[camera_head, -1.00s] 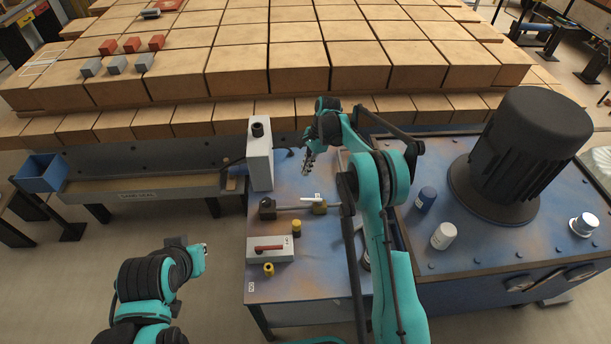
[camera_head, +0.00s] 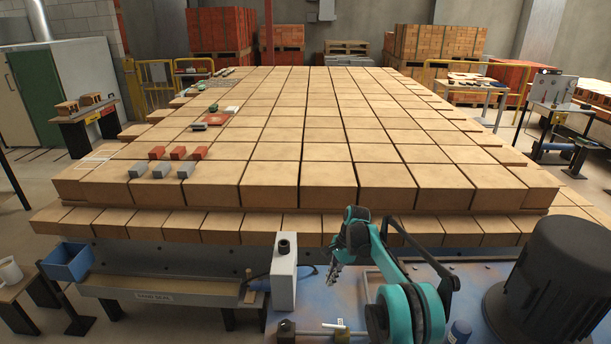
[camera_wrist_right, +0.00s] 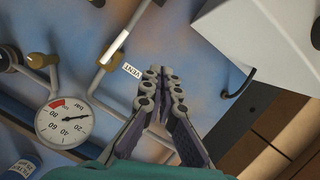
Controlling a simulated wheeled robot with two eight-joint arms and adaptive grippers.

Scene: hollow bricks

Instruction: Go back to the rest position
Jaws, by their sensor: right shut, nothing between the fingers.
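My right gripper (camera_head: 334,272) hangs over the blue worktop (camera_head: 313,297), in front of the wide stack of hollow bricks (camera_head: 300,172). In the right wrist view its two fingers (camera_wrist_right: 162,82) are together with nothing between them. Below it, a white-handled lever with a tag reading VENT (camera_wrist_right: 131,69) and a round pressure gauge (camera_wrist_right: 68,121) show on the worktop. No contact between the gripper and these parts shows. My left gripper is out of both views.
A white box (camera_head: 284,270) stands left of the right gripper. A large black motor (camera_head: 552,285) stands at the right. Small red blocks (camera_head: 178,153) and grey blocks (camera_head: 161,170) lie on the stack. A blue bin (camera_head: 68,262) is at the left.

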